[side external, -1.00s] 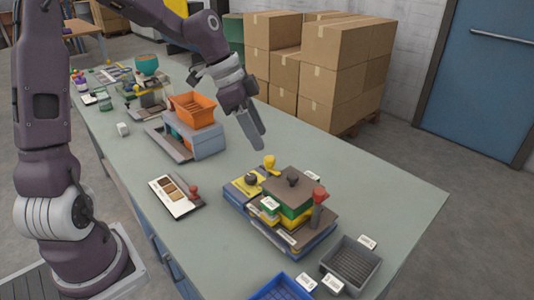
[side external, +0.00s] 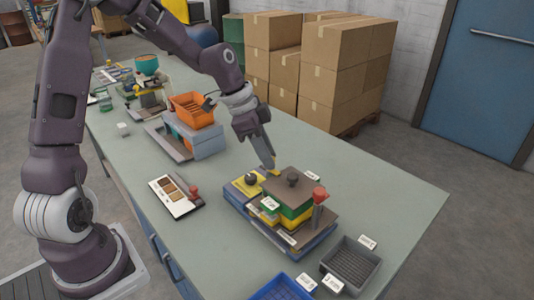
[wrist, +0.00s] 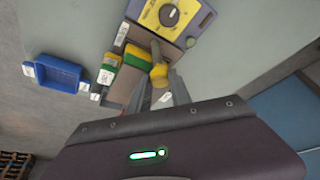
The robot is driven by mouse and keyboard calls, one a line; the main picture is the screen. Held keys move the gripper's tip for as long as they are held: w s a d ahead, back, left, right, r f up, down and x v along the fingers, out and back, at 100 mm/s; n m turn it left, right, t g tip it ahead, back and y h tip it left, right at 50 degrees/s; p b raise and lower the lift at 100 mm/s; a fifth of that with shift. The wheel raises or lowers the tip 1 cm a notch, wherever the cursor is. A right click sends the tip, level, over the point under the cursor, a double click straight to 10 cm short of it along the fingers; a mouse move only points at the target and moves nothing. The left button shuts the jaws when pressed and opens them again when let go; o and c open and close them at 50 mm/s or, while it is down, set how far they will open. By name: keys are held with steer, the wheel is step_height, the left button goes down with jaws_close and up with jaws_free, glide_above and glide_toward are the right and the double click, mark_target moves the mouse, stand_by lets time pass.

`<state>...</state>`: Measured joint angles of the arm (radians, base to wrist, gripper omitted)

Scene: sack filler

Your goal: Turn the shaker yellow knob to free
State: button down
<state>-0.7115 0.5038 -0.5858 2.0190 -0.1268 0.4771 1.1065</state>
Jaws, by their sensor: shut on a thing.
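The shaker (side external: 285,215) is a low blue-grey unit with a dark top plate over green and yellow layers. A yellow panel (side external: 243,187) with a dark round dial (side external: 251,178) is at its left end; the dial also shows at the top of the wrist view (wrist: 169,15). The yellow knob (wrist: 158,75) is at the fingers in the wrist view. In the side view it is mostly hidden, with a bit of yellow at the fingertips. My gripper (side external: 270,165) reaches down to it and is shut on it.
A red-topped lever (side external: 319,195) stands at the shaker's right. A grey tray (side external: 376,266) and a blue tray (side external: 262,290) lie near the front. A sample card (side external: 168,190) and an orange bin (side external: 173,105) are to the left. The table's right side is clear.

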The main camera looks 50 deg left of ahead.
steer(key=shift+n, duration=0.3)
steer(key=n+y, duration=0.1)
steer(key=n, duration=0.1)
steer(key=n+t, duration=0.1)
steer(key=n, duration=0.1)
steer(key=shift+s+d+y, duration=0.1)
steer(key=shift+d+y, duration=0.05)
steer(key=shift+y, duration=0.25)
steer(key=n, duration=0.2)
steer(key=n+y, duration=0.1)
steer(key=n, duration=0.1)
steer(key=shift+d+r+n+y, duration=0.1)
steer(key=shift+d+n+y, duration=0.05)
steer(key=shift+n+y, duration=0.2)
steer(key=n+y, duration=0.1)
steer(key=n, duration=0.3)
steer(key=shift+d+n+y, duration=0.1)
steer(key=shift+n+y, duration=0.25)
steer(key=shift+n+g+y, duration=0.4)
steer(key=shift+n+y, duration=0.2)
steer(key=shift+n, duration=1.3)
steer(key=c, duration=1.2)
jaws_free()
